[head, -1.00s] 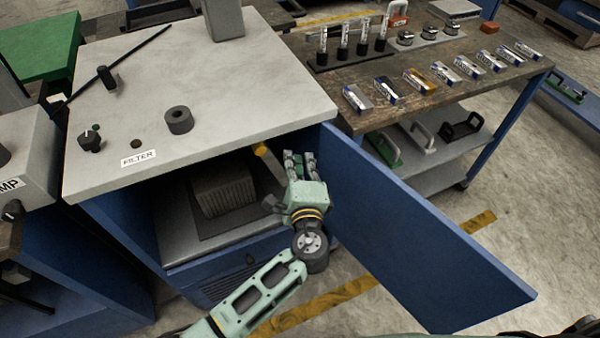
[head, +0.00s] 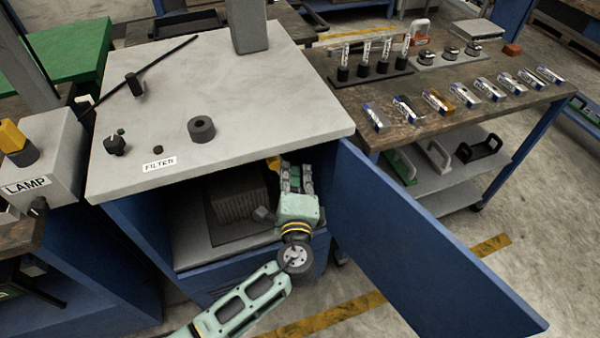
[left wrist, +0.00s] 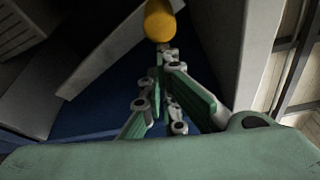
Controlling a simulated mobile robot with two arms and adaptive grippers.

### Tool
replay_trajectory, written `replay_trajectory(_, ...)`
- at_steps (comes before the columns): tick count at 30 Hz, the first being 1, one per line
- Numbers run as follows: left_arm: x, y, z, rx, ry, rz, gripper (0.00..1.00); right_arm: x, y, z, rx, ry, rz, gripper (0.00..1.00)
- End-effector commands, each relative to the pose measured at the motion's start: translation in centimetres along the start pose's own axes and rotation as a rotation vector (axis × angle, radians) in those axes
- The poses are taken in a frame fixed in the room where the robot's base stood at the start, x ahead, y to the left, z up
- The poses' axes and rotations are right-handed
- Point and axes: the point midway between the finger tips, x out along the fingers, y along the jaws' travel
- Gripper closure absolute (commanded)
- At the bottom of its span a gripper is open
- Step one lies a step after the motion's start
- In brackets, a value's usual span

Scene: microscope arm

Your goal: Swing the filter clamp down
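The filter clamp's yellow handle (head: 273,163) shows as a small patch just under the cabinet's top, inside the open front. In the left wrist view a yellow cylinder (left wrist: 158,20) lies just beyond the fingertips; the rest of it is cut off or hidden. My left gripper (head: 294,172) is at the right side of the cabinet opening, fingers pointing inward. Whether a finger touches the handle I cannot tell. My right gripper is not in view.
The cabinet's blue door (head: 430,250) stands open to the right of my arm. The grey cabinet top (head: 240,105) overhangs the opening. A dark ribbed block (head: 237,198) sits inside, left of my gripper. A workbench (head: 450,115) with small boxes stands behind the door.

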Motion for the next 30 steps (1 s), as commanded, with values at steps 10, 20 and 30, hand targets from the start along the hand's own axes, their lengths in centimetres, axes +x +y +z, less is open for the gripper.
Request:
replay_trajectory(10, -1.9, 4.1, 5.6, -0.068, -0.005, -0.025, 1.00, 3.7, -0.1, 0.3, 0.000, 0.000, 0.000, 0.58)
replay_trajectory(20, -2.0, 4.1, 6.2, -0.068, -0.004, -0.026, 1.00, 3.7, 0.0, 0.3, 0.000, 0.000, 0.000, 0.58)
replay_trajectory(30, -4.3, 4.4, 6.0, -0.069, -0.001, -0.023, 1.00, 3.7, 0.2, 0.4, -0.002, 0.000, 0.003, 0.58)
